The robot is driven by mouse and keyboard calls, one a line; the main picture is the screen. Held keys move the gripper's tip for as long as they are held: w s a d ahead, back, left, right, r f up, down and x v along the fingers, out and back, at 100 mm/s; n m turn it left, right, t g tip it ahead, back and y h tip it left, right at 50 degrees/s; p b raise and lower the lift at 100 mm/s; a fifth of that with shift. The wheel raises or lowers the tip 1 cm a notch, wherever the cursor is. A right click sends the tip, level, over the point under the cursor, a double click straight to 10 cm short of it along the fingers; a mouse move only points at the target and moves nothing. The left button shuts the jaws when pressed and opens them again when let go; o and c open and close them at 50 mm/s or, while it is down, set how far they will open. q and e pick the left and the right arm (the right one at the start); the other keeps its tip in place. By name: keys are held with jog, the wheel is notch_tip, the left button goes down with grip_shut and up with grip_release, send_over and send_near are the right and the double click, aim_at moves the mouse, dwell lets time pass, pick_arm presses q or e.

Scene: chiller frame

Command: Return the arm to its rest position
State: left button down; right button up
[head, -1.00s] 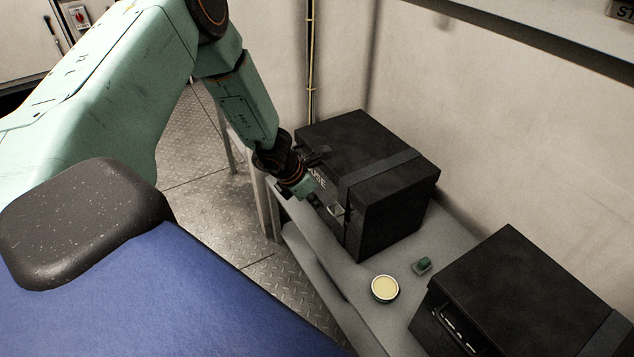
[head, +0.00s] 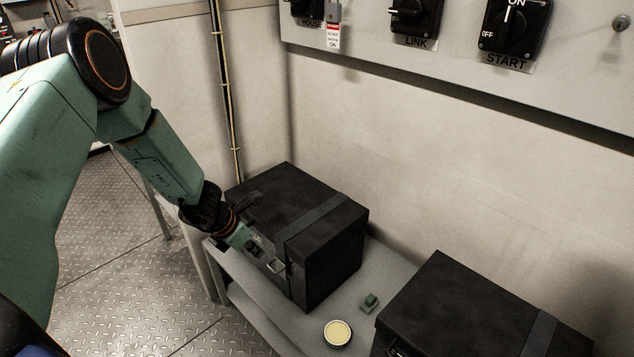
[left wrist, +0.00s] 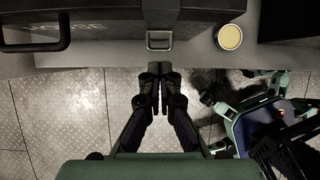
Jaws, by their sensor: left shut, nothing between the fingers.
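My left arm comes in from the left in the head view, bent down toward the shelf. My left gripper (head: 262,250) is at the front face of the rear black case (head: 330,250), close to its metal latch (head: 276,266). In the left wrist view the gripper (left wrist: 160,72) has its fingers together with nothing between them, in front of the shelf edge, below the latch (left wrist: 159,40). Whether the fingertips touch the case cannot be told. My right gripper is not in view.
A grey shelf (head: 395,268) carries the cases, a round cream-topped tin (head: 338,333) and a small green object (head: 370,301). A second black case (head: 450,300) stands at the lower right. A switch panel (head: 450,50) is on the wall above. Patterned metal floor (head: 110,260) is clear at left.

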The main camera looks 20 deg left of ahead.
pick_arm(q)
jog(key=s+d+f+m+g+y, duration=0.1)
jog(key=s+f+m+y, duration=0.1)
jog(key=s+m, duration=0.6)
jog(key=s+d+f+m+g+y, duration=0.1)
jog(key=s+f+m+g+y, duration=0.15)
jog(key=s+m, duration=0.55)
jog(key=s+d+m+h, duration=0.1)
jog(key=s+d+m, duration=0.4)
jog(key=s+m, duration=0.2)
jog(key=s+d+m+g+h, duration=0.1)
jog(key=s+d+m, duration=0.5)
jog(key=s, duration=0.5)
jog(key=shift+d+f+m, duration=0.25)
jog(key=shift+m, duration=0.95)
jog(key=shift+h, duration=0.25)
